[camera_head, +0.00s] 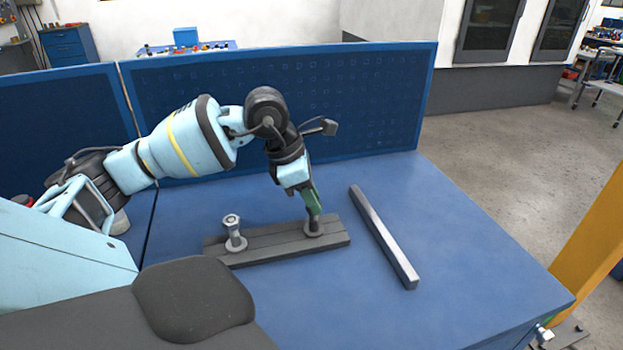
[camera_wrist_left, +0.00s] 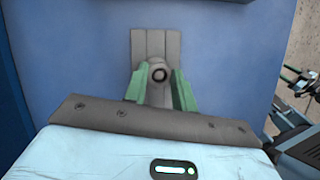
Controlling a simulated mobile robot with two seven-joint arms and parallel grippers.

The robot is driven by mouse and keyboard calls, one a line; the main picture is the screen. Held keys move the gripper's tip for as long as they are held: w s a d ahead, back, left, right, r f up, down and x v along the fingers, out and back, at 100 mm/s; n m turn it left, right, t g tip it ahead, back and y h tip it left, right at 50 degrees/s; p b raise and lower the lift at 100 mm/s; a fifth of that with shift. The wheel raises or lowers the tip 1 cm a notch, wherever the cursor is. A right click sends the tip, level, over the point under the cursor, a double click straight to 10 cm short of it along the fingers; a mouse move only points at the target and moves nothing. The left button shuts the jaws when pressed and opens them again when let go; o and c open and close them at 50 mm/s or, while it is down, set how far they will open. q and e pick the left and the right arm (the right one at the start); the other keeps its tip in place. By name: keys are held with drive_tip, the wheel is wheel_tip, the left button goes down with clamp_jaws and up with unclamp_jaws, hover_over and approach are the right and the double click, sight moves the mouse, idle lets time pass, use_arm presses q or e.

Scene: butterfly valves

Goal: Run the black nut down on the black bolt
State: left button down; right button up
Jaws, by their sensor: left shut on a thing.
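My left gripper (camera_head: 314,212) points down at the right end of a grey base bar (camera_head: 270,243). Its green fingers are shut on the black nut, at the black bolt (camera_head: 314,228) that stands upright there on a round flange. The left wrist view shows the dark round end of the bolt (camera_wrist_left: 159,75) between the two green fingers (camera_wrist_left: 159,92). The fingers hide most of the nut, so its height on the bolt cannot be told. A silver bolt (camera_head: 234,232) with a nut near its top stands upright at the bar's left end.
A loose grey square bar (camera_head: 385,240) lies on the blue table (camera_head: 450,235) to the right of the base bar. A blue perforated panel (camera_head: 360,95) rises along the back edge. The table's right side is clear.

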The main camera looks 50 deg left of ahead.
use_arm(q)
drive_tip(key=m, duration=0.2)
drive_tip(key=m+h, duration=0.1)
drive_tip(key=m, duration=0.1)
drive_tip(key=shift+w+r+g, duration=0.1)
drive_tip(key=shift+w+g, duration=0.1)
drive_tip(key=shift+g, duration=0.2)
drive_tip(key=m, duration=0.2)
drive_tip(key=m+g, duration=0.1)
drive_tip(key=m, duration=0.1)
drive_tip(key=shift+w+g+h, duration=0.1)
drive_tip(key=shift+g+h, duration=0.2)
drive_tip(key=m+g, duration=0.1)
drive_tip(key=m, duration=0.2)
drive_tip(key=shift+b, duration=0.3)
drive_tip(key=m+g, duration=0.1)
drive_tip(key=m, duration=0.2)
drive_tip(key=shift+a, duration=0.1)
use_arm(e)
drive_tip(key=shift+s+f, duration=0.5)
drive_tip(key=shift+f, duration=0.25)
use_arm(q)
drive_tip(key=c, duration=1.4)
unclamp_jaws()
drive_tip(key=shift+o, duration=0.2)
use_arm(e)
drive_tip(key=shift+w, duration=0.1)
drive_tip(key=shift+r, duration=0.1)
